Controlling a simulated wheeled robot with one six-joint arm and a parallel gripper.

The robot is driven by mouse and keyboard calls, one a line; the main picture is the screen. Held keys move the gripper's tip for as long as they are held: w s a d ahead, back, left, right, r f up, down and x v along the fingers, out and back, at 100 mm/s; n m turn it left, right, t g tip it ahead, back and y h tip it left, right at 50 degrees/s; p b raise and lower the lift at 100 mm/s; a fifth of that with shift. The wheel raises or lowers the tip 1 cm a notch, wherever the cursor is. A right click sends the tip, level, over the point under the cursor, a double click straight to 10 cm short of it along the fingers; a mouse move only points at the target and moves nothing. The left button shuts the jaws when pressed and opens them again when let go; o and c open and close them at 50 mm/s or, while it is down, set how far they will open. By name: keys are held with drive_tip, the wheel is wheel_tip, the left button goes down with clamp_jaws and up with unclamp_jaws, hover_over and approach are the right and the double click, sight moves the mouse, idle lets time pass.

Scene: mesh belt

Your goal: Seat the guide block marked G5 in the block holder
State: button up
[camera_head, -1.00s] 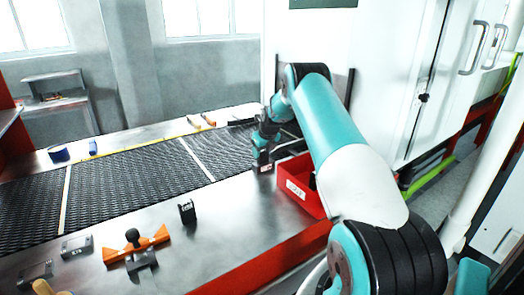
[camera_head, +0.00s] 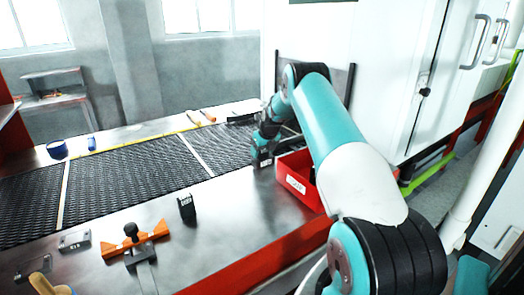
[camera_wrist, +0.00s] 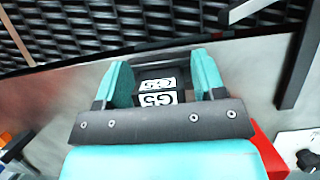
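The guide block marked G5 (camera_wrist: 157,92) is dark with white G5 labels. In the wrist view it stands between the two teal fingers of my gripper (camera_wrist: 163,78). Gaps seem to show beside the block, so the fingers look open around it. In the head view my gripper (camera_head: 263,157) is low over the metal table, at the near edge of the mesh belt and left of the red bin. The block is too small there to make out. I cannot tell for sure which thing is the block holder.
The red bin (camera_head: 297,185) stands close by my gripper. The mesh belt (camera_head: 130,178) runs behind.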

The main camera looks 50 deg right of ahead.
drive_tip(key=shift+o, duration=0.3)
drive_tip(key=shift+a, duration=0.25)
drive_tip(key=b+v, duration=0.4)
drive_tip(key=v, duration=1.3)
drive_tip(key=shift+s+d+r, duration=0.15)
drive_tip(key=shift+d, duration=0.1)
drive_tip(key=a+r+n+y, duration=0.1)
drive_tip(key=a+r+n, duration=0.1)
drive_tip(key=a+n, duration=0.7)
drive_tip(key=a+r+n+y, duration=0.15)
drive_tip(key=a+n, duration=0.35)
drive_tip(key=a, duration=0.7)
drive_tip(key=s+a+r+n+g+y, duration=0.1)
drive_tip(key=s+a+n, duration=0.45)
drive_tip(key=a, duration=0.25)
drive_tip(key=s+a+r+n+g+y, duration=0.1)
drive_tip(key=s+a+n, duration=0.3)
drive_tip(key=a+n, duration=0.4)
drive_tip(key=s+a+f+n+g, duration=0.1)
drive_tip(key=s+a+n, duration=0.5)
drive_tip(key=s+n, duration=0.3)
drive_tip(key=s+a+f+n+g, duration=0.1)
drive_tip(key=s+a+n, duration=0.6)
drive_tip(key=s, duration=0.5)
drive_tip(key=shift+f+n+y, duration=0.35)
drive_tip(key=shift+n+y, duration=0.1)
drive_tip(key=shift+n, duration=0.8)
